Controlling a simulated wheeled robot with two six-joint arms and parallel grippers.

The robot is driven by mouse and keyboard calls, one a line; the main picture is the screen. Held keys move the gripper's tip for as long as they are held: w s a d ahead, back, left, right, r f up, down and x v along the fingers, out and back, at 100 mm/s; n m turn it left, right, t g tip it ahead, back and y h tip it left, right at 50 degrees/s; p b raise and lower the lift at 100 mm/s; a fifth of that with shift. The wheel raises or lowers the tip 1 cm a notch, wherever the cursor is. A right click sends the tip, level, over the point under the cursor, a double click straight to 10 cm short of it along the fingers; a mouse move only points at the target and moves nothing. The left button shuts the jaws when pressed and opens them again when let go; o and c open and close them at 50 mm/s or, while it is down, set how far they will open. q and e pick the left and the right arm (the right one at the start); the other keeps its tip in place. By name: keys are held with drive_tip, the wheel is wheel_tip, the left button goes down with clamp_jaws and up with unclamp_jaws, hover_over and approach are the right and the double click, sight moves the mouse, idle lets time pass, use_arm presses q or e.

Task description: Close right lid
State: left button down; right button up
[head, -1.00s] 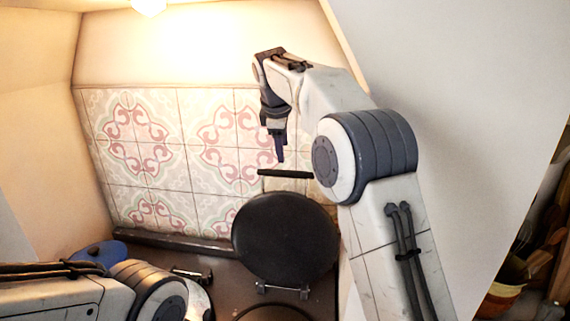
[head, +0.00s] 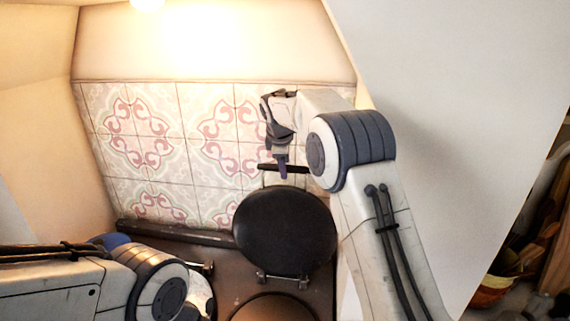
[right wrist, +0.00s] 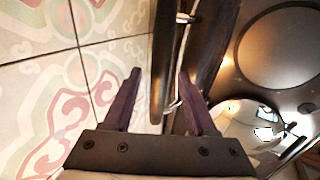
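The right lid (head: 284,232) is a round black disc that stands raised on a hinge bracket (head: 282,279) above the dark stove top. Its black bar handle (head: 297,169) shows above it, by the tiled wall. My right gripper (head: 282,172) is at this handle, pointing down. In the right wrist view its two purple fingers (right wrist: 158,75) are apart. The handle (right wrist: 160,60) appears between them, with the lid's dark edge beside it; I cannot tell whether they touch. My left arm comes in at lower left, and its gripper is not in view.
A round hotplate (head: 272,308) lies in front of the lid; it also shows in the right wrist view (right wrist: 285,48). The tiled wall (head: 150,150) is close behind.

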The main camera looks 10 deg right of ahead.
clamp_jaws()
idle(1.3)
